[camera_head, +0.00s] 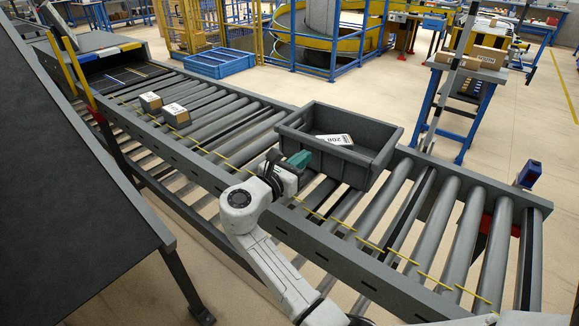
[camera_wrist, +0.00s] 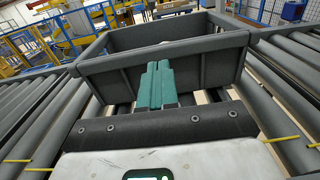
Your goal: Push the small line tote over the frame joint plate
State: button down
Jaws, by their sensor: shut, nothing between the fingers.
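The small line tote (camera_head: 377,134) is a dark grey open bin on the conveyor rollers. A white labelled item (camera_head: 335,140) lies inside it. My gripper (camera_head: 299,160) is shut, with its teal fingers at the tote's near side. In the wrist view the gripper (camera_wrist: 158,70) points at the near wall of the tote (camera_wrist: 210,65); the fingertips overlap the wall, and I cannot tell whether they touch it. I cannot clearly make out the frame joint plate.
Two small cartons, one (camera_head: 176,115) nearer and one (camera_head: 150,102) farther, sit on the rollers at the left. Bare rollers (camera_head: 440,215) extend right of the tote. The conveyor's near side rail (camera_head: 350,262) runs below my gripper. A blue stand (camera_head: 462,115) is behind the conveyor.

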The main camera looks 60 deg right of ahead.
aim_at(321, 144)
jog(key=shift+s+d, duration=0.2)
jog(key=shift+d, duration=2.55)
jog(key=shift+p, duration=0.35)
jog(key=shift+s+d+p, duration=0.1)
jog(key=shift+d+p, duration=0.35)
jog(key=shift+d, duration=0.7)
jog(key=shift+a, duration=0.1)
